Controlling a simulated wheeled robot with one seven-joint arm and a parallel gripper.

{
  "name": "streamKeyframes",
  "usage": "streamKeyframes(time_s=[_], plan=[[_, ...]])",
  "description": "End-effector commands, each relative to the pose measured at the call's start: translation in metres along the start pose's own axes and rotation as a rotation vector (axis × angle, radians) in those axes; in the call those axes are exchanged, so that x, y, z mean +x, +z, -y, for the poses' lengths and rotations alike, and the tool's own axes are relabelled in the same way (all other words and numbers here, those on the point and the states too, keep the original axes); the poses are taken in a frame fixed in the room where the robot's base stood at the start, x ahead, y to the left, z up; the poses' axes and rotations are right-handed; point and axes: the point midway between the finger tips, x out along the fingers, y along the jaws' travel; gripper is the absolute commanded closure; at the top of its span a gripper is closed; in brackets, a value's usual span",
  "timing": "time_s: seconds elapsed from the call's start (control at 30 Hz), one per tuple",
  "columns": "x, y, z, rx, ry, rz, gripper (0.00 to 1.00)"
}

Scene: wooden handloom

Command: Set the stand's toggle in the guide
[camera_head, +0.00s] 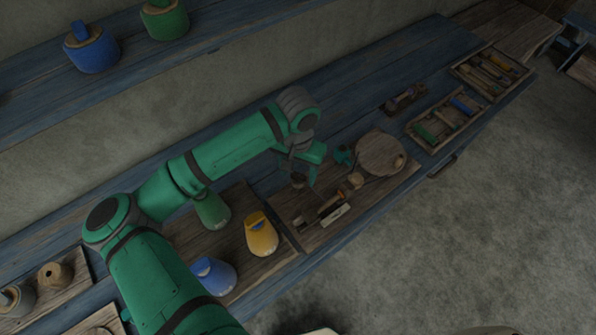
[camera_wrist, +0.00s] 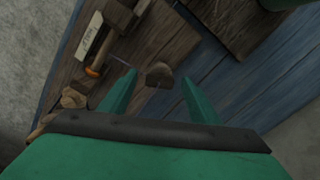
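My gripper (camera_head: 302,172) hangs over the brown work board (camera_head: 285,205) on the blue bench. In the wrist view its two green fingers (camera_wrist: 158,92) are spread apart, with nothing clamped between them. A small rounded brown wooden piece (camera_wrist: 160,74) shows in the gap, beyond the fingertips; it is dark in the head view (camera_head: 298,181). Beside it lies a wooden assembly with a pale labelled block (camera_head: 335,214), also in the wrist view (camera_wrist: 89,34), and an orange-ended rod (camera_wrist: 95,70). I cannot tell which parts are the stand's toggle and the guide.
A round wooden disc (camera_head: 380,153), a small knob (camera_head: 355,180) and a teal piece (camera_head: 343,155) sit right of my gripper. Yellow (camera_head: 260,236), green (camera_head: 211,210) and blue (camera_head: 213,274) containers stand left. Tool trays (camera_head: 447,118) lie farther right.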

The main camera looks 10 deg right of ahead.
Motion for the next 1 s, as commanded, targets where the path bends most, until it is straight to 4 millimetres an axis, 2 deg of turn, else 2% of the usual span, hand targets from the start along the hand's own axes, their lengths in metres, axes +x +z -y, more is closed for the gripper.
streamKeyframes(time_s=[0.17, 0.27, 0.7, 0.83, 1.0], plan=[[-0.003, 0.0, 0.0, 0.0, 0.0, -0.001, 0.43], [-0.012, -0.001, 0.0, 0.0, 0.0, -0.002, 0.43], [-0.088, 0.0, 0.0, 0.0, -0.001, -0.001, 0.43], [-0.102, 0.0, 0.0, -0.001, -0.001, -0.001, 0.43], [-0.108, 0.0, 0.0, 0.0, 0.0, 0.0, 0.43]])
